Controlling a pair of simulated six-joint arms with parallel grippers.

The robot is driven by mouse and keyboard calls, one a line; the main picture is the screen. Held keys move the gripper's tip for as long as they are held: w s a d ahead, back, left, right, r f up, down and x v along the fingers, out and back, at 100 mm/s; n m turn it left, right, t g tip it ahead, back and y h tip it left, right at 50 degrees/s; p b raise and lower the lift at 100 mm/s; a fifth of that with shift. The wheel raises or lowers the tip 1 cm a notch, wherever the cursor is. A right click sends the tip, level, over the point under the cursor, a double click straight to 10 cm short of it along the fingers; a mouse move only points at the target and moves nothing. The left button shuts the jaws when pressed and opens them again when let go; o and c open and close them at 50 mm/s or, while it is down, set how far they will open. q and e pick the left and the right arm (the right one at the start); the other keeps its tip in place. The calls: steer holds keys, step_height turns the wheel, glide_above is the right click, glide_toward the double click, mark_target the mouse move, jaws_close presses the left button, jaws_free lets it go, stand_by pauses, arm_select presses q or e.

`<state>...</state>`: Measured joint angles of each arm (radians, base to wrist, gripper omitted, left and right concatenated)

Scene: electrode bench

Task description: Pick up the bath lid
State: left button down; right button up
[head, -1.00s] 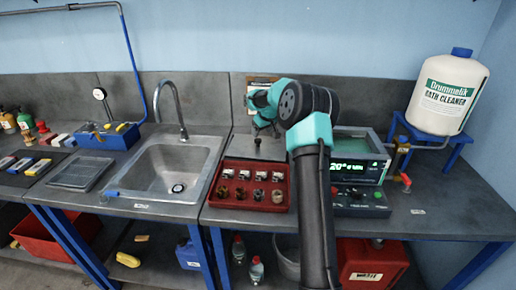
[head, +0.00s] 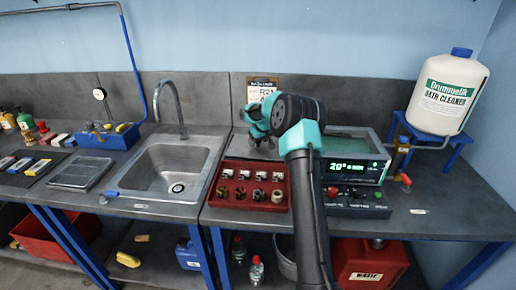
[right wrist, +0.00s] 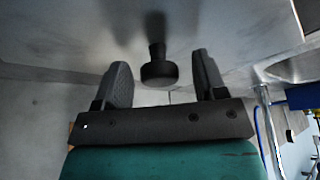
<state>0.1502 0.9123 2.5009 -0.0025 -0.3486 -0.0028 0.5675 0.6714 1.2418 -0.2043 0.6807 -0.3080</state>
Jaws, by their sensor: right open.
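The bath lid (head: 241,149) is a flat grey metal plate behind the red tray in the head view, partly hidden by my right gripper. In the right wrist view its smooth underlying plate (right wrist: 220,25) fills the top, and its black round knob (right wrist: 158,73) stands between my fingers. My right gripper (head: 257,139) is low over the lid in the head view. Its jaws are open (right wrist: 163,62), one finger on each side of the knob, with gaps showing. My left gripper is not in view.
The red tray (head: 212,200) with several small parts stands in front of the lid. The bath unit (head: 375,168) with a green display is to the right. The sink (head: 160,170) is to the left. A sign (head: 253,88) leans behind.

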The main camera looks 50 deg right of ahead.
stand_by(0.5)
jaws_close()
stand_by(0.4)
